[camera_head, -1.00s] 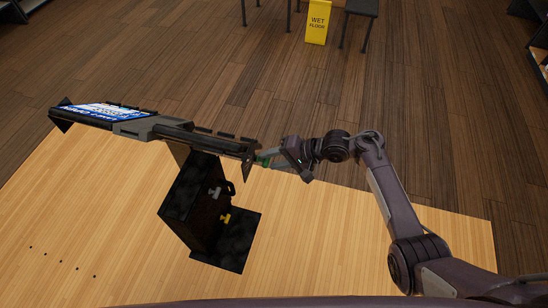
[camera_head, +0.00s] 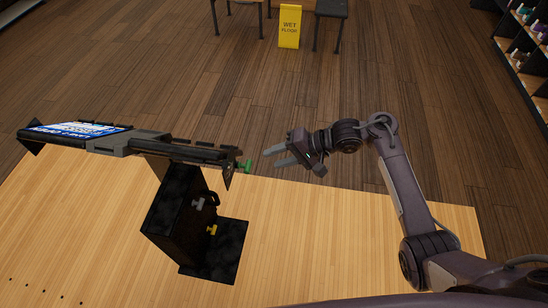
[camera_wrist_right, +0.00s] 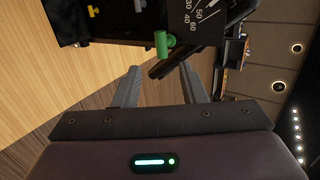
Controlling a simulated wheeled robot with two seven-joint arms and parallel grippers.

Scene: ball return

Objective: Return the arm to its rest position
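My right arm reaches in from the right in the head view. Its right gripper (camera_head: 275,157) is open and empty, with its fingers pointing left. In the right wrist view the two fingers (camera_wrist_right: 158,78) stand apart with nothing between them. A green handle (camera_head: 246,166) sticks out at the right end of the ball return machine's black top (camera_head: 182,151). The gripper is a short way to the right of the handle, apart from it. The handle also shows beyond the fingertips in the right wrist view (camera_wrist_right: 162,44). My left gripper is not in view.
The machine has a black stand (camera_head: 172,215) with a grey knob (camera_head: 198,204) and a yellow knob (camera_head: 211,230). It stands on a light wooden lane (camera_head: 320,230). A yellow wet floor sign (camera_head: 289,27) stands far back beside tables. The dark floor between is clear.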

